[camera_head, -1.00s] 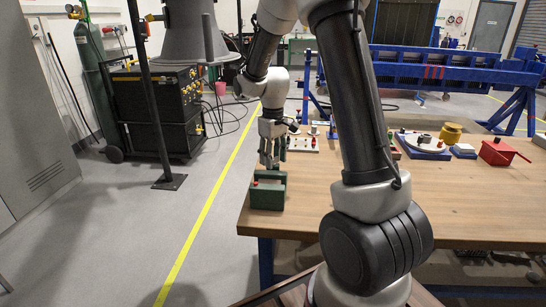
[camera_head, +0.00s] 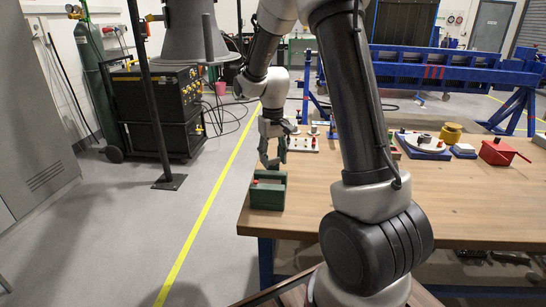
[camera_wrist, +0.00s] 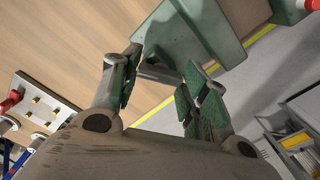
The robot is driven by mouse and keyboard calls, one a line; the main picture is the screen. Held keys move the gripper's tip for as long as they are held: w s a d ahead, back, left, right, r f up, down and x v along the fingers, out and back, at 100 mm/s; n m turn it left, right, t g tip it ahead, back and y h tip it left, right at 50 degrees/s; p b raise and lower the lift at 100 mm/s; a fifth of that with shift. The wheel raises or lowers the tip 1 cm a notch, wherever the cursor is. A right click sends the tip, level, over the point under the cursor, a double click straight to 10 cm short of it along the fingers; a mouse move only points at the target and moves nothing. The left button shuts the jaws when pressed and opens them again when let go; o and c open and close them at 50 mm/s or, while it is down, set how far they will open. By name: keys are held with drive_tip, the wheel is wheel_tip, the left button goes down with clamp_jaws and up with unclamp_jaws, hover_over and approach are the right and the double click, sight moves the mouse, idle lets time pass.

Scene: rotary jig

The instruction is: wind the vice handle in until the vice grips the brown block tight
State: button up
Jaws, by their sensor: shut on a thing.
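The green vice (camera_head: 267,193) sits at the near left corner of the wooden table, with a small red part near its top. In the wrist view its green body (camera_wrist: 190,30) is at the top. My gripper (camera_head: 270,163) is just above the vice. In the wrist view my gripper (camera_wrist: 163,68) has its green-padded fingers around a dark grey bar, the vice handle (camera_wrist: 158,74), and is shut on it. A tan patch shows beside the green body at the top; I cannot tell whether it is the brown block or the table.
A white board with red knobs (camera_wrist: 45,100) lies on the table near the vice. Further right are a blue-based round fixture (camera_head: 425,145), a yellow cylinder (camera_head: 450,133) and a red box (camera_head: 497,152). Floor is open left of the table.

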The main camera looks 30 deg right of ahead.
sight(273, 159)
drive_tip(key=o, duration=1)
drive_tip(key=shift+r, duration=0.1)
wheel_tip(273, 159, up, 12)
idle(0.7)
